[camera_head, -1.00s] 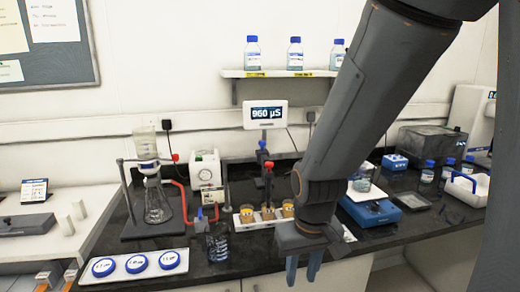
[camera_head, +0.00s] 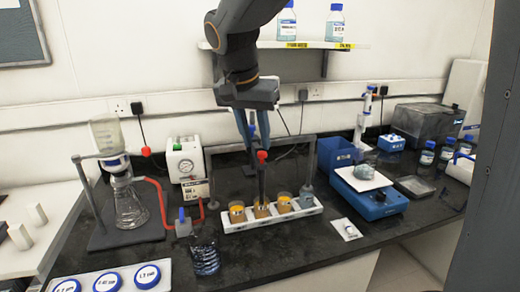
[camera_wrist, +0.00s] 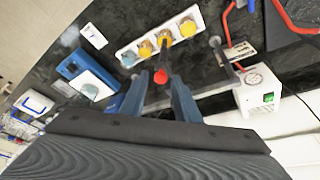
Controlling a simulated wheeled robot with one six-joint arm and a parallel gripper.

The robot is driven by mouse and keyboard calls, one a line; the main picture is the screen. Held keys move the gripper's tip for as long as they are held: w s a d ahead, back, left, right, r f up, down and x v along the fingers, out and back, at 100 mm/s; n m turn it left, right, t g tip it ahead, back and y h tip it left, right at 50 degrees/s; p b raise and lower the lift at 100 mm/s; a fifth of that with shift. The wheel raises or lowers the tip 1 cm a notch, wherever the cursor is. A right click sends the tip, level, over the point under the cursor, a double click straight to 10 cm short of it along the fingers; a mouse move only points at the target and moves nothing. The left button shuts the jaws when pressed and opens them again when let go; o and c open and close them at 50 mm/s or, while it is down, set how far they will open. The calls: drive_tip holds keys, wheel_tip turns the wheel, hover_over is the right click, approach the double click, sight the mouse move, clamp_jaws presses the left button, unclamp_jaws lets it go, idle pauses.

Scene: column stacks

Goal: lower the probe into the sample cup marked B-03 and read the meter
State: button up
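A white tray (camera_head: 230,228) holds a row of several small cups, most with amber contents and a grey one at the right end. A dark upright probe with a red knob (camera_head: 262,156) stands over the second cup from the left (camera_head: 261,211); I cannot tell whether its tip is inside. Cup markings are unreadable. My gripper (camera_head: 254,138) is above the probe, blue fingers apart and pointing down. In the wrist view the red knob (camera_wrist: 160,76) shows between the separated fingers, not visibly touched. The meter display is hidden behind my arm.
A grey frame (camera_head: 213,157) stands behind the tray. A blue balance (camera_head: 372,203) stands at right. Bare black bench lies in front of the tray.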

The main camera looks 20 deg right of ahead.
sight(262, 153)
drive_tip(key=shift+m, duration=0.6)
drive_tip(key=shift+w+d+f+p, duration=0.35)
drive_tip(key=shift+w+f, duration=0.15)
drive_tip(key=shift+f, duration=0.25)
drive_tip(key=shift+w+d+f+p, duration=0.3)
drive_tip(key=shift+w+f, duration=0.2)
drive_tip(key=shift+f, duration=0.2)
drive_tip(key=shift+w+d+f+p, duration=0.3)
drive_tip(key=shift+w+f, duration=0.2)
drive_tip(key=shift+f, duration=0.25)
clamp_jaws()
